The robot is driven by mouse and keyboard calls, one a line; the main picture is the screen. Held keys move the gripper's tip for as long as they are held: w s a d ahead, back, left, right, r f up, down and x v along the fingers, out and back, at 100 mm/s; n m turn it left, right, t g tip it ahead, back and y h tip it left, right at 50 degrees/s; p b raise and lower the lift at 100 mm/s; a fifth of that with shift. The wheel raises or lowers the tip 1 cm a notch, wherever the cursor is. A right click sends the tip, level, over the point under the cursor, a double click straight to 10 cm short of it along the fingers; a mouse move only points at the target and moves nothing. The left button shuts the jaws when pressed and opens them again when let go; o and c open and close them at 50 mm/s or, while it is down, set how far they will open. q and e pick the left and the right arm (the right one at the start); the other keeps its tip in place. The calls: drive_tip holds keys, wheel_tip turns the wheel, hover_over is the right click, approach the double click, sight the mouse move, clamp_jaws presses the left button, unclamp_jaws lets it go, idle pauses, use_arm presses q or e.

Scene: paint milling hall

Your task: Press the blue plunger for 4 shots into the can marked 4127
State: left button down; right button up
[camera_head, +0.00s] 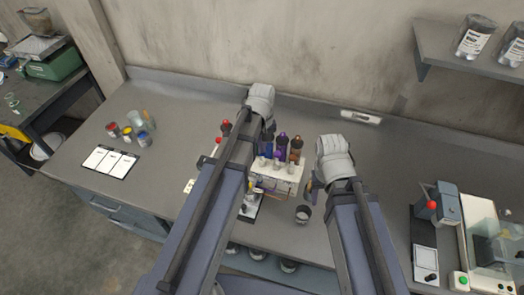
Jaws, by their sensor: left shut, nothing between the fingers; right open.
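A pale dispenser stand (280,184) stands mid-bench with white-topped plungers along its front. Behind them are a blue bottle (266,151), a purple bottle (281,146) and a brown bottle (296,149). I cannot tell which plunger is the blue one. An open can (302,214) stands in front of the stand at the right. Another small can (249,207) shows under the stand's left part; no can number is readable. My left gripper (251,187) is shut and empty at the stand's left, largely hidden by my arm. My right gripper (311,190) is open, right of the stand, above the open can.
A white card board (111,161) and several small paint pots (128,132) are at the left. A device with a red knob (436,206) and a glass-sided balance (484,235) stand at the right.

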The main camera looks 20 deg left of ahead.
use_arm(q)
drive_tip(key=shift+f, duration=0.3)
drive_tip(key=shift+r, duration=0.1)
drive_tip(key=shift+r+p, duration=1.65)
drive_tip(key=shift+r, duration=0.05)
wheel_tip(320, 180, up, 5)
drive_tip(key=p, duration=0.5)
